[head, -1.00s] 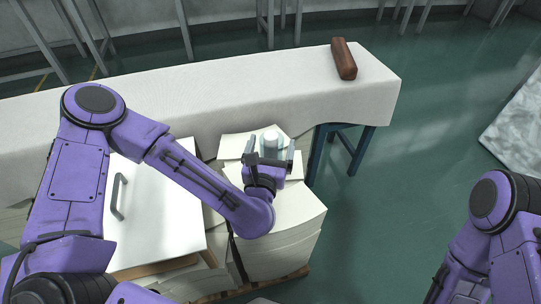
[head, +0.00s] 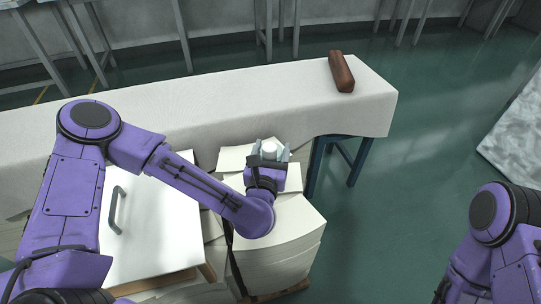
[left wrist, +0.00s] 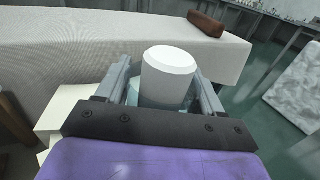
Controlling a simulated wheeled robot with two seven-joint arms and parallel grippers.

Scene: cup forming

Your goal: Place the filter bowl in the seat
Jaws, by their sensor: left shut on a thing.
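The filter bowl, as far as I can tell, is a see-through bluish piece with a white cylindrical top (head: 269,148). It is also large in the left wrist view (left wrist: 168,72), upright or nearly so. My left gripper (head: 270,153) has one finger on each side of it and is shut on it. The gripper's dark palm hides the lower part. It is held above the stacked pale sheets, close to the table's front edge. I cannot make out the seat in either view. My right arm shows at the right edge, but its gripper is out of view.
A long table with a white cover (head: 200,105) runs across the back. A brown block (head: 341,72) lies near its right end. Stacked pale sheets (head: 285,240) stand in front, beside a white panel with a grey handle (head: 117,210). Green floor is open at the right.

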